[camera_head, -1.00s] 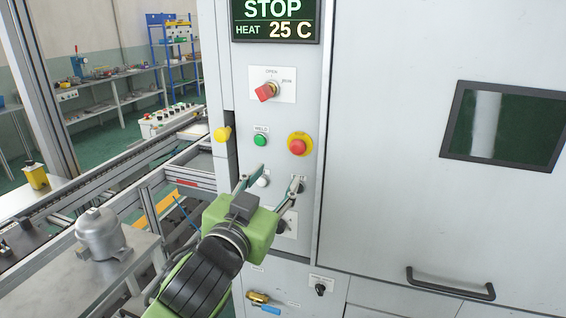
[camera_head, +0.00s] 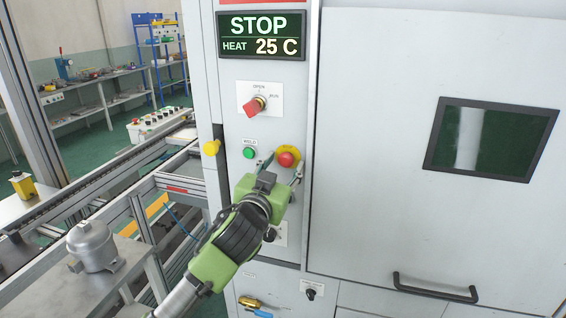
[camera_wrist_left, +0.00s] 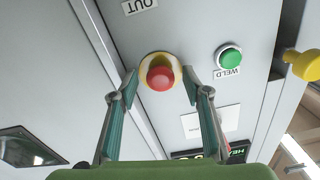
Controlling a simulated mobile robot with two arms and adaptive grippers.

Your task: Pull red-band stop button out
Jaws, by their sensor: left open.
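The stop button (camera_head: 286,159) is a red mushroom head on a yellow round base, on the grey cabinet panel. In the left wrist view the red button (camera_wrist_left: 160,77) sits between the fingertips, in line with the gap. My left gripper (camera_head: 283,166) is open, its fingers on either side of the button; I cannot tell whether they touch it. The open fingers also show in the left wrist view (camera_wrist_left: 159,84). My right gripper is not in view.
A green WELD button (camera_head: 249,153) is left of the stop button, a red rotary switch (camera_head: 256,106) above. A yellow knob (camera_head: 211,147) is at the panel's left edge. A display (camera_head: 261,36) reads STOP, HEAT 25 C. A cabinet door with a handle (camera_head: 436,289) is right.

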